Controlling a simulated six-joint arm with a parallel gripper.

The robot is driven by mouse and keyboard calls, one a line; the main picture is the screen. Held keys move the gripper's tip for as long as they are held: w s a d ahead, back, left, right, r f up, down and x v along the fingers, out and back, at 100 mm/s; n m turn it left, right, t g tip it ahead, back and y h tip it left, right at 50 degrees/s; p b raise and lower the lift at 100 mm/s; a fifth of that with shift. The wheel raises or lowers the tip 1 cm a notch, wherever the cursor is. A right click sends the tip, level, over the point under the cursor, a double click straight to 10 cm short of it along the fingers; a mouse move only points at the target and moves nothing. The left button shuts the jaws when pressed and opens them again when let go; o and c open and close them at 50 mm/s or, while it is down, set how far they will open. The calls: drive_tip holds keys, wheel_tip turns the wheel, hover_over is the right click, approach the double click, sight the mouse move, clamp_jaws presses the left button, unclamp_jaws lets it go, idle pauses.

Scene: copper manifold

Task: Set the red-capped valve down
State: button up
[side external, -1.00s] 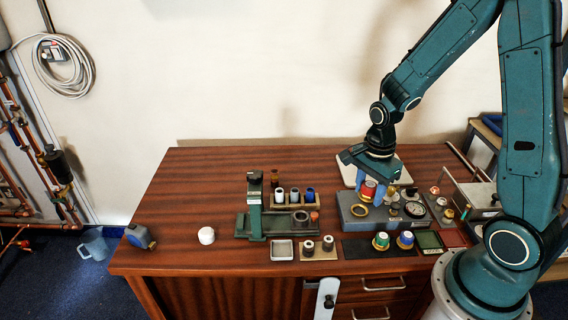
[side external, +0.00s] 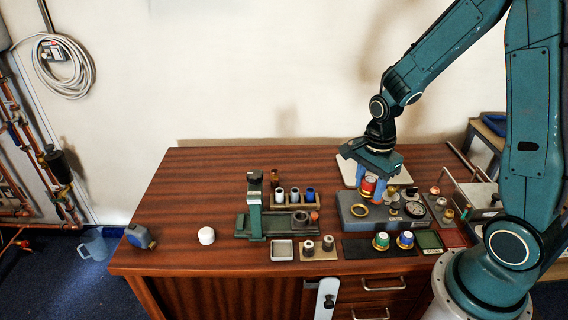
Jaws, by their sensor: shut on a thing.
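The red-capped valve (side external: 368,184) is red with a pale band and a yellowish lower part. My gripper (side external: 372,181) has blue fingers and is shut on it. The valve is at the back left of the grey block (side external: 352,221), near a brass ring (side external: 360,211) on the block's top. I cannot tell whether the valve's foot touches the block. A green-capped valve (side external: 381,241) and a blue-capped valve (side external: 405,240) stand in front on a dark mat (side external: 362,251).
Several small fittings and a round black dial (side external: 414,209) crowd the block's right side. A green vise-like fixture (side external: 255,208) and a rack (side external: 292,209) of cylinders stand left. Green (side external: 429,240) and red (side external: 453,237) trays lie front right. The table's left is mostly clear.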

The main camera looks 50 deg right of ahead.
drive_tip(key=w+d, duration=0.4)
drive_tip(key=w, duration=0.5)
drive_tip(key=w+d, duration=0.4)
drive_tip(key=w, duration=0.5)
hover_over(312, 174)
drive_tip(key=shift+f, duration=0.1)
wheel_tip(312, 174, down, 16)
drive_tip(key=shift+r, duration=0.15)
idle(0.6)
drive_tip(key=shift+f, duration=2.15)
drive_tip(key=shift+f, duration=0.15)
